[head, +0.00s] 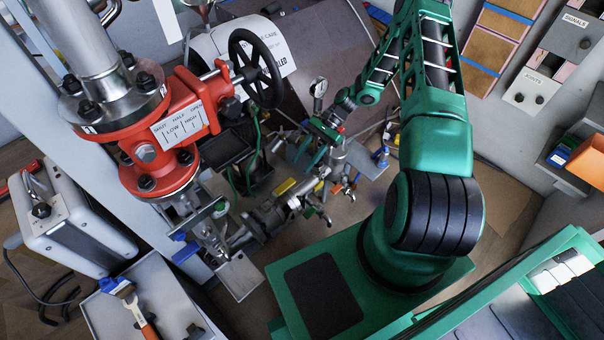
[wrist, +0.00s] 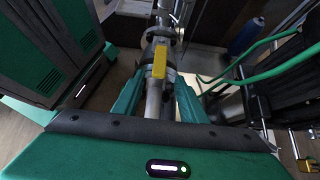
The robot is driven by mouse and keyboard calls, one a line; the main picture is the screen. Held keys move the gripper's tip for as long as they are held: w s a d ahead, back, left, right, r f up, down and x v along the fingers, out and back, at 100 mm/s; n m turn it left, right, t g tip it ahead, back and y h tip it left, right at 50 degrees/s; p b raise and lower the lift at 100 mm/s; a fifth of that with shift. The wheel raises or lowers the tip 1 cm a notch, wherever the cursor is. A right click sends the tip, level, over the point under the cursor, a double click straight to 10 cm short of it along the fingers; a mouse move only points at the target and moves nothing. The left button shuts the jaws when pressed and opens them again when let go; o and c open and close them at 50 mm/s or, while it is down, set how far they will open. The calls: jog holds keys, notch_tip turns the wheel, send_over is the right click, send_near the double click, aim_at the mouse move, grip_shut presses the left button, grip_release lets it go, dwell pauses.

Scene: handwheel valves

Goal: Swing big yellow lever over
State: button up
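The yellow lever (wrist: 159,61) shows in the wrist view as a short, flat yellow bar along a grey metal pipe and fitting. In the head view a yellow bar (head: 285,187) sits on the pipework below and left of my gripper (head: 308,157). In the wrist view my gripper (wrist: 158,92) is open, its two green fingers apart. The lever appears between and beyond the fingertips, with no visible contact. The pipe runs down the picture between the fingers. I cannot tell the exact gap in depth.
A red valve body (head: 160,135) with a black handwheel (head: 256,68) stands at left in the head view. A pressure gauge (head: 319,87) stands close behind my gripper. Green hoses (wrist: 262,66) run at right in the wrist view. Small valves and pipes crowd the area.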

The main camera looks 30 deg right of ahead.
aim_at(289, 182)
jog(key=shift+x, duration=4.25)
jog(key=shift+a, duration=0.1)
jog(key=c, duration=0.8)
